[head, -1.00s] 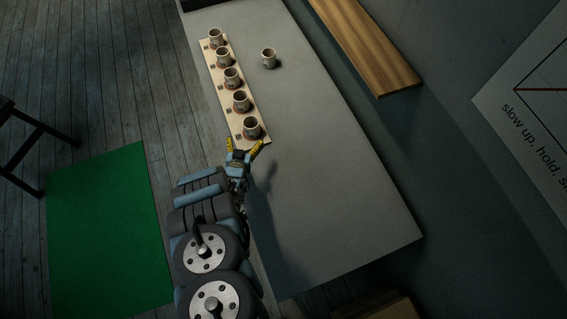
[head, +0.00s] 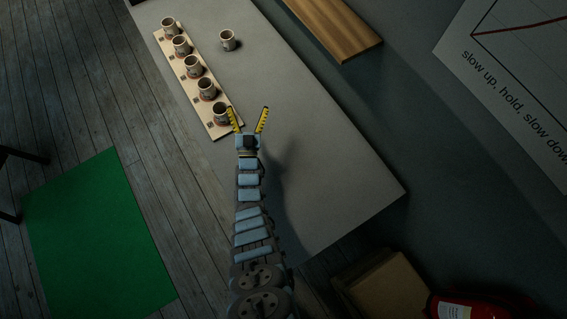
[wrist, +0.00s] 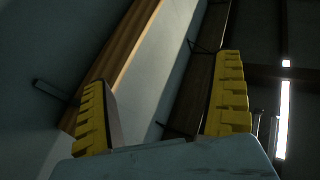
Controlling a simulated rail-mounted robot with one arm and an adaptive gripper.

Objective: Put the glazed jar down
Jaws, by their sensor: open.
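Several similar jars stand upright in a row on a pale wooden board (head: 222,131) on the grey table; the nearest jar (head: 221,113) is at the board's near end. One more jar (head: 228,40) stands alone on the table, right of the board's far part. I cannot tell by look which is the glazed jar. My gripper (head: 248,112) is open and empty, its yellow fingers spread, just right of the nearest jar in the head view. In the wrist view my gripper (wrist: 165,100) shows both fingers apart with nothing between them.
The grey table (head: 330,170) is bare to the right and near side. A wooden shelf (head: 335,25) runs along the wall beyond it. A cardboard box (head: 385,290) and a red object (head: 470,306) are at lower right. A green mat (head: 95,235) lies on the floor.

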